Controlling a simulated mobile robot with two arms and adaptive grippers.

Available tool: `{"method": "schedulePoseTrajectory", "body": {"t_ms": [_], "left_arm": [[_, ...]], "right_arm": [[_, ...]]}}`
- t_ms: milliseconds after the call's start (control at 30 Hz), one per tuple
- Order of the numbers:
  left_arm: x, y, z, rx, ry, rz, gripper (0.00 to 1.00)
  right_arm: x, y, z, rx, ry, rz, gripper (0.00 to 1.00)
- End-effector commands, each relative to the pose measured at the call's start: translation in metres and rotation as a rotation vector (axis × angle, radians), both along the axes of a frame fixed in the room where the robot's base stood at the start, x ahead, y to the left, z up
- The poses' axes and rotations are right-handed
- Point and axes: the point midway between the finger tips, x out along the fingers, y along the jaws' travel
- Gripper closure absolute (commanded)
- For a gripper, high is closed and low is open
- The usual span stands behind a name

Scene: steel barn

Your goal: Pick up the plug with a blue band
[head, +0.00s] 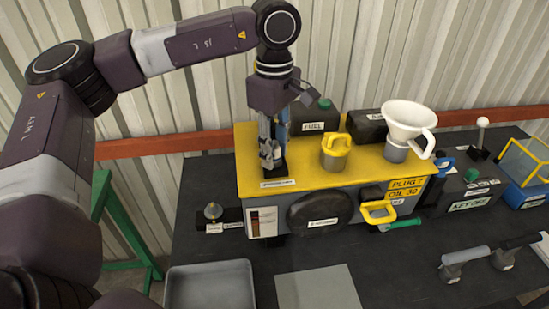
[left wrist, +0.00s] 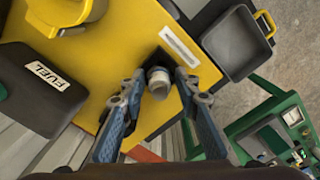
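A pale, short cylindrical piece (left wrist: 158,78) stands in a dark square seat on the yellow engine top (head: 315,180); it looks like a plug, but I cannot make out a blue band on it. My left gripper (head: 270,158) points down over the left end of the engine top. In the left wrist view its two blue-grey fingers (left wrist: 160,88) stand apart, one on each side of the pale piece, with gaps visible. In the head view the fingers hide the piece. My right gripper is in neither view.
A yellow cap (head: 336,148) and a white funnel (head: 408,122) stand right of the gripper. A black FUEL box (head: 314,122) is just behind it. A grey tray (head: 210,288) and a grey plate (head: 318,290) lie in front on the dark bench.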

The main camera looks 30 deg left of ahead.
Motion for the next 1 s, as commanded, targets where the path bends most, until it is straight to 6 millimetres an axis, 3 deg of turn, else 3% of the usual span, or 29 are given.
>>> {"method": "schedulePoseTrajectory", "body": {"t_ms": [33, 233, 667, 833, 1000], "left_arm": [[0.000, 0.000, 0.000, 0.000, 0.000, 0.000, 0.78], [0.000, 0.000, 0.000, 0.000, 0.000, 0.000, 1.00], [0.001, 0.000, 0.009, 0.000, -0.002, 0.000, 1.00], [0.001, -0.001, 0.033, -0.001, -0.005, -0.001, 1.00], [0.002, -0.001, 0.076, -0.003, -0.007, 0.000, 1.00]], "right_arm": [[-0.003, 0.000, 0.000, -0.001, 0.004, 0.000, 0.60], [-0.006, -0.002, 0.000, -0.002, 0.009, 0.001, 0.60], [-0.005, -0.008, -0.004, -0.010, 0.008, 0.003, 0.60], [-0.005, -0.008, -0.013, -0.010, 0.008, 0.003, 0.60], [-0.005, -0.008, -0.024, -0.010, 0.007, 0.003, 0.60]]}}
